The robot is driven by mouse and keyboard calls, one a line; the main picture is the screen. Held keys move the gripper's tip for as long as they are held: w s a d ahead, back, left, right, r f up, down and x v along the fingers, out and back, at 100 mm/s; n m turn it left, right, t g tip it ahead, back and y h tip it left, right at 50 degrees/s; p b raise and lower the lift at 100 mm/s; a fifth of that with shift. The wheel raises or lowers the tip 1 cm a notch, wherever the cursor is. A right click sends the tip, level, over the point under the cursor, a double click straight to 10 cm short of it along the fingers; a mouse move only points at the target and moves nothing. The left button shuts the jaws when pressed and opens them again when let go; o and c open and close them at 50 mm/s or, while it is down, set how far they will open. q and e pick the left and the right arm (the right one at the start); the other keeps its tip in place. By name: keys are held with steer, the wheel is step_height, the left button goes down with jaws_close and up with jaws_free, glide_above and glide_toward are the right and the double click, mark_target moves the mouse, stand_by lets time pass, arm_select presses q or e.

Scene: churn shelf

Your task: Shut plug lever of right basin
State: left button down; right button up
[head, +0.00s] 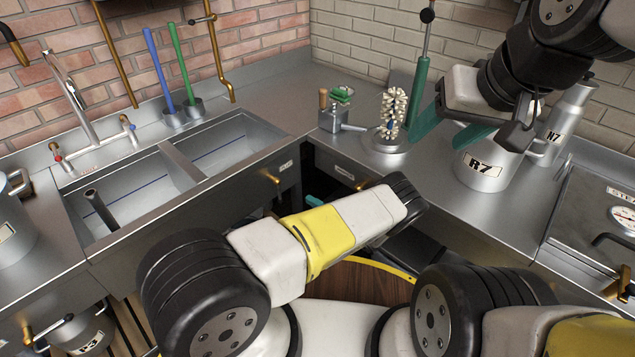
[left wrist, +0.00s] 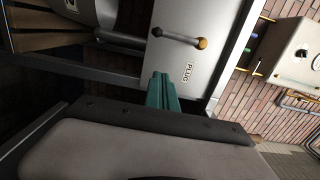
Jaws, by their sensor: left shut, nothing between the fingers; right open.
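The right basin (head: 235,140) is the right of two steel basins in the counter at the left. In the head view a brass-tipped lever (head: 270,179) sits on the front panel below it, beside a small label. In the left wrist view a dark plug lever (left wrist: 180,37) with a brass ball end stands out from a steel panel lettered PLUG. My left gripper (left wrist: 160,80) is shut and empty, close to that panel and apart from the lever. Its teal tip also shows in the head view (head: 314,201), right of the lever. My right gripper (head: 432,143) is open and empty above the right counter.
A churn marked R7 (head: 482,172) stands by my right gripper, with a churn marked N7 (head: 550,135) behind. A second brass-tipped lever (head: 362,185) sits on the panel to the right. The left basin (head: 130,190) holds a dark pipe.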

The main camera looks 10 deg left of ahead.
arm_select(q)
steer(key=w+a, duration=0.1)
steer(key=a, duration=0.7)
steer(key=shift+a, duration=0.2)
